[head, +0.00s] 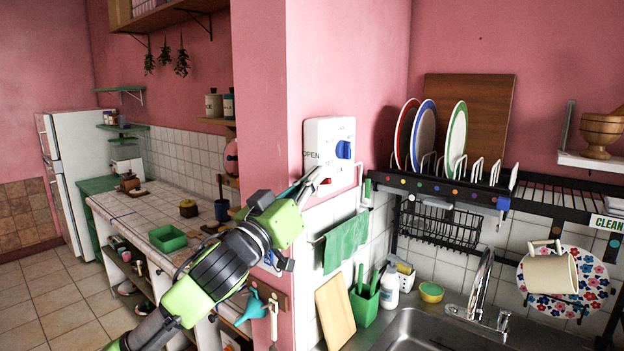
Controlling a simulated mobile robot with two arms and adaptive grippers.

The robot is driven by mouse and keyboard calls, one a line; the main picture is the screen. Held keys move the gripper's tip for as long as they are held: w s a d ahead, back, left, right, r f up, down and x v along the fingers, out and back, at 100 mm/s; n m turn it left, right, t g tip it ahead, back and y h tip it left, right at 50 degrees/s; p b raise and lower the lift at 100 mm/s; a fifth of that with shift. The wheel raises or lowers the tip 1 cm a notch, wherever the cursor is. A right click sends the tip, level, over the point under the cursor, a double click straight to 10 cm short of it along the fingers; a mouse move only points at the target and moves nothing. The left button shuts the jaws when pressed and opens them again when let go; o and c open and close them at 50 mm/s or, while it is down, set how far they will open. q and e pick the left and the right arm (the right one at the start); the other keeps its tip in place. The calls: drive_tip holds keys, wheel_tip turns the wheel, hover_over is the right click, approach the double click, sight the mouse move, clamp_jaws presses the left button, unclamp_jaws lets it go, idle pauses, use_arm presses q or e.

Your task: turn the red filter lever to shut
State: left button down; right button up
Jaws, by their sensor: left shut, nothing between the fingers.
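A white wall panel (326,128) is mounted on the pink wall corner. It carries a blue knob (343,150) and the word OPEN at its left side. A small red part (326,181), which looks like the red lever, shows low on the panel by my fingertips. Most of it is hidden, so I cannot tell its angle. My left gripper (316,181) reaches up from the lower left. Its fingers are shut with nothing between them, at the panel's lower part; I cannot tell whether they touch the red part. My right gripper is not in view.
A green towel (346,242) hangs just below the panel. Right of it are a dish rack (440,188) with plates, and a sink (440,332) with a faucet (480,285). A tiled counter (145,218) with a green tray (167,238) lies left, behind my arm.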

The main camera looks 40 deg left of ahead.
use_arm(q)
drive_tip(key=m, duration=0.1)
drive_tip(key=m+h, duration=0.1)
drive_tip(key=shift+d+f+m, duration=0.1)
drive_tip(key=shift+f+m, duration=0.2)
drive_tip(key=shift+f, duration=0.1)
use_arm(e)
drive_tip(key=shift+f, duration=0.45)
use_arm(q)
drive_tip(key=shift+r, duration=0.15)
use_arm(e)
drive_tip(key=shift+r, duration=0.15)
use_arm(q)
wheel_tip(320, 180, up, 4)
drive_tip(key=p, duration=0.4)
drive_tip(key=shift+r, duration=0.1)
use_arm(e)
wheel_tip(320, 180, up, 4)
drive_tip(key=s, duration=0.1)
use_arm(q)
drive_tip(key=b, duration=0.6)
approach(314, 159)
drive_tip(key=s+d, duration=0.3)
drive_tip(key=s, duration=0.2)
drive_tip(key=shift+d+r, duration=0.1)
drive_tip(key=shift+r, duration=0.3)
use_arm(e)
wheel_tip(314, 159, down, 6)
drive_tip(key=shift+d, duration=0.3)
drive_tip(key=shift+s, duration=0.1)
